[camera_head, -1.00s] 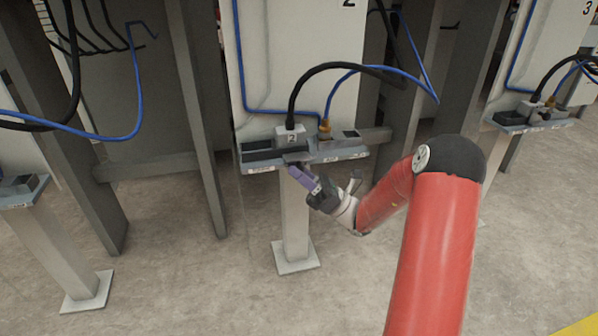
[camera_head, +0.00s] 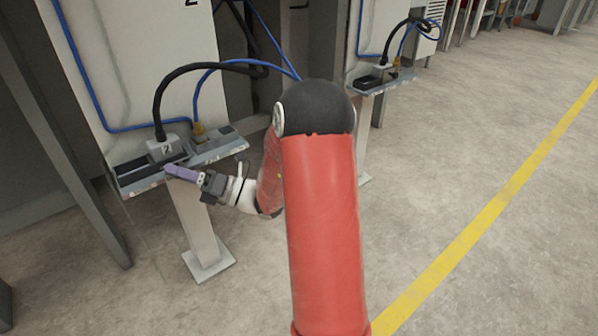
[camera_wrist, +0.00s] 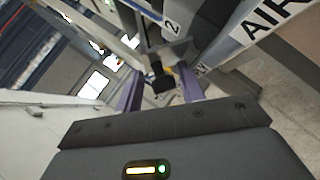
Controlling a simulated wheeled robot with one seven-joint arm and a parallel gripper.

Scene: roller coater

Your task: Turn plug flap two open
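The grey plug marked 2 (camera_head: 167,149), with a thick black cable, stands in a tray (camera_head: 128,188) on a post in the head view. Its 2 label also shows at the top of the wrist view (camera_wrist: 172,24). My gripper (camera_head: 174,171), with purple fingers, is at the tray's front edge, just below and in front of the plug. In the wrist view its two fingers (camera_wrist: 160,74) stand apart, with a small dark part between or behind them. I cannot tell whether they touch it. The flap of plug two cannot be clearly made out.
A brass fitting with a blue hose (camera_head: 199,131) stands right of the plug. An AIR label (camera_wrist: 272,18) shows in the wrist view. A second station (camera_head: 372,80) stands farther back right. The floor by the yellow line (camera_head: 480,215) is clear.

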